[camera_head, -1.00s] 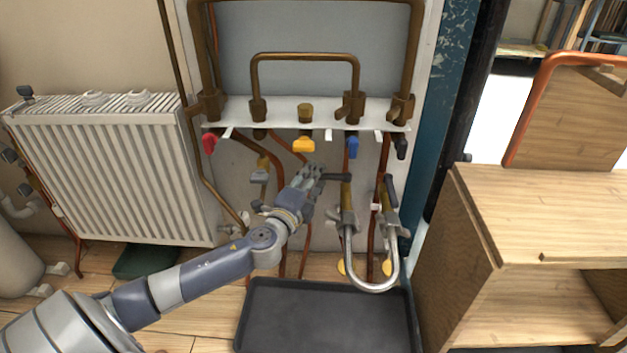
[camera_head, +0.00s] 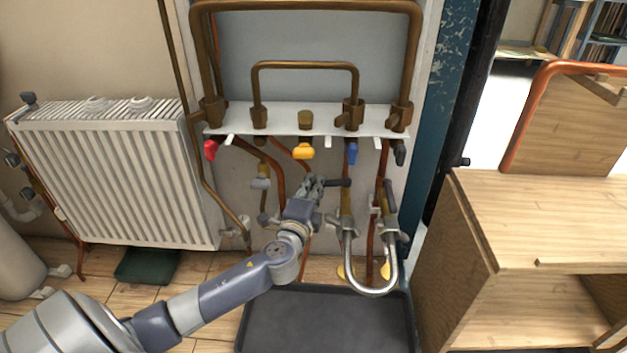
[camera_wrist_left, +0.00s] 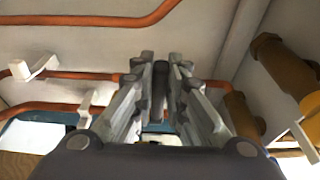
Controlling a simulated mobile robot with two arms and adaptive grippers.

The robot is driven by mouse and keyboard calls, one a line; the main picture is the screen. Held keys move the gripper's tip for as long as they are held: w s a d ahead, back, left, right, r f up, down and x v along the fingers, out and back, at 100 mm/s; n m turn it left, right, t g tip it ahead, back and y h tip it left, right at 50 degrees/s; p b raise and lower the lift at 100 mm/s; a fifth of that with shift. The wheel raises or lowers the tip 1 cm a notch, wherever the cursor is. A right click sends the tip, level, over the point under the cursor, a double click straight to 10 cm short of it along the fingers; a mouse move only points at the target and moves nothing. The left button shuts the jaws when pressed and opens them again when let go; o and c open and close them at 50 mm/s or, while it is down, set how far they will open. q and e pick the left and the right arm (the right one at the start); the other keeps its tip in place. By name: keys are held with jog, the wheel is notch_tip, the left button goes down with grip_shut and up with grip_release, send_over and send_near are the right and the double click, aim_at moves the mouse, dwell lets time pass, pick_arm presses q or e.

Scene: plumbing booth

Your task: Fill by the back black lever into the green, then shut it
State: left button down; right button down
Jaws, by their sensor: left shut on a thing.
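Two black levers sit on brass valves above a silver U-shaped hose (camera_head: 372,288). The left one (camera_head: 340,182) lies roughly level and points left. The right one (camera_head: 390,190) is tilted steeply. A third black lever (camera_head: 400,152) hangs under the right end of the white manifold plate. My left gripper (camera_head: 318,183) is shut on the free end of the level lever. In the left wrist view, a dark bar (camera_wrist_left: 160,82) stands between the fingers. My right gripper is not in view. I see no gauge with a green zone.
Red (camera_head: 210,149), yellow (camera_head: 303,151) and blue (camera_head: 352,152) levers hang from the plate above. Copper pipes run close by. A black tray (camera_head: 325,320) lies below. A white radiator (camera_head: 110,180) stands left, with a dark green object (camera_head: 147,265) beneath. A wooden cabinet (camera_head: 540,215) stands right.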

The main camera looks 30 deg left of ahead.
pick_arm(q)
jog(key=shift+s+d+n+g+y, duration=0.3)
jog(key=shift+n+y, duration=0.2)
jog(key=shift+y, duration=0.2)
jog(key=c, duration=1.6)
grip_release()
jog(key=v, duration=1.2)
jog(key=shift+w, duration=0.1)
